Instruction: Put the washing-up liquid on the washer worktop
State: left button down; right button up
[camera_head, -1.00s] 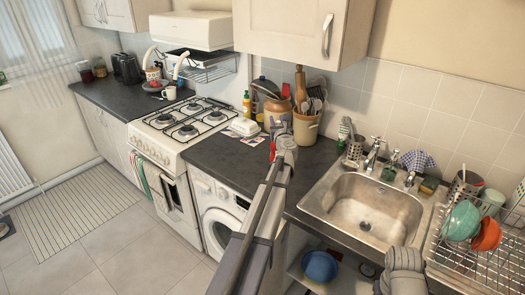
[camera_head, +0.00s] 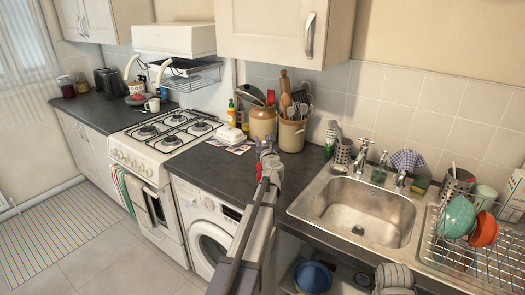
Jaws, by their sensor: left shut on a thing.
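My left gripper (camera_head: 269,164) is at the end of the dark arm reaching up from the bottom middle, over the front part of the dark worktop (camera_head: 222,172) above the washer (camera_head: 206,222). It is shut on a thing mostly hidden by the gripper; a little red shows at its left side. I cannot tell whether this is the washing-up liquid. A yellow bottle with a green top (camera_head: 231,113) stands at the back of the worktop near the hob. A green and white bottle-like item (camera_head: 331,139) stands by the sink. My right gripper is not in view.
Two brown crocks (camera_head: 262,124), one with utensils, stand behind the gripper. A white butter dish (camera_head: 231,134) is near the hob (camera_head: 172,131). The sink (camera_head: 365,212) and dish rack (camera_head: 480,250) lie right. Bare worktop lies left of the gripper.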

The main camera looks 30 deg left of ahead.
pick_arm(q)
jog(key=shift+f+b, duration=0.75)
jog(key=shift+f, duration=0.5)
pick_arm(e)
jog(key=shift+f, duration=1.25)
pick_arm(q)
jog(key=shift+f, duration=0.2)
jog(key=c, duration=0.5)
grip_release()
jog(key=shift+r, duration=0.1)
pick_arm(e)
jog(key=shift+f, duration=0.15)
pick_arm(q)
jog(key=v, duration=1.2)
jog(key=shift+d+r, duration=0.1)
jog(key=shift+r, duration=0.05)
